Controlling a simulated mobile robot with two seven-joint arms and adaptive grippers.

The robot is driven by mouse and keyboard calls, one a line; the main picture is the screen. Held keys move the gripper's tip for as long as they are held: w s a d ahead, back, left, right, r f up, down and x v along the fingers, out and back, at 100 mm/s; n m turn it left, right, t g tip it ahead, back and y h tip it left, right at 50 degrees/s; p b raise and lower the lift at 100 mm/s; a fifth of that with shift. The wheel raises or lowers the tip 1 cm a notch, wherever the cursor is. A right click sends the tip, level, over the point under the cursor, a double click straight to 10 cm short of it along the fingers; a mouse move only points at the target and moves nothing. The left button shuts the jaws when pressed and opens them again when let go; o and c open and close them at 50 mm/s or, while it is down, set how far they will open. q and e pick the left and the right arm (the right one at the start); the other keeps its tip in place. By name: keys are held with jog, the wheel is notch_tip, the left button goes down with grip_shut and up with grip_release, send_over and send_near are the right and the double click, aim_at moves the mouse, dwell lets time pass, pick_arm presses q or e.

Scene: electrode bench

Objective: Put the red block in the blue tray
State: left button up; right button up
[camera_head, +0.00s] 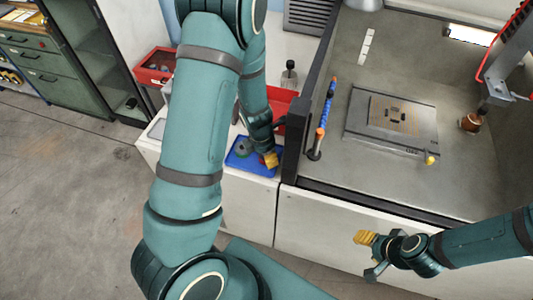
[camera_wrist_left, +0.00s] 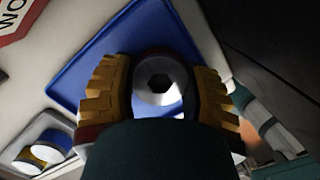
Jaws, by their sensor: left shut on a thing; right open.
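The blue tray (camera_head: 238,163) lies on the white bench, left of the dark-framed work area. It also shows behind my fingers in the left wrist view (camera_wrist_left: 72,75). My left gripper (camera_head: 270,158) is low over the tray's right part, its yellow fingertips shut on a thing. In the left wrist view, my left gripper (camera_wrist_left: 160,90) flanks a round grey part with a hexagonal hole. Only small dark red edges show beside the fingers; the red block is mostly hidden. I cannot tell whether it touches the tray. My right gripper (camera_head: 370,254) is open and empty, in front of the bench.
A red bin (camera_head: 157,68) stands at the back left, and another red container (camera_head: 284,100) is behind my left gripper. A dark upright frame (camera_head: 297,135) is close on its right. A grey plate (camera_head: 392,122) and a blue-handled tool (camera_head: 328,103) lie in the work area.

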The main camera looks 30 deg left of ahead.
aim_at(261, 156)
pick_arm(q)
jog(key=o, duration=1.3)
jog(key=shift+r, duration=0.2)
jog(key=r+p, duration=0.1)
jog(key=r, duration=0.1)
jog(key=r+p, duration=0.1)
jog(key=r, duration=0.1)
jog(key=r+p, duration=0.1)
jog(key=r, duration=0.1)
jog(key=shift+s+a+r, duration=0.15)
jog(key=shift+s+a, duration=0.05)
jog(key=shift+s, duration=0.15)
jog(key=shift+s+a+r, duration=0.1)
jog(key=shift+s+r, duration=0.05)
jog(key=shift+r, duration=0.75)
jog(key=shift+s+a+r, duration=0.1)
jog(key=shift+s+r, duration=0.05)
jog(key=shift+r, duration=0.7)
jog(key=shift+s+a+r, duration=0.1)
jog(key=shift+s+r, duration=0.05)
jog(key=shift+r, duration=0.75)
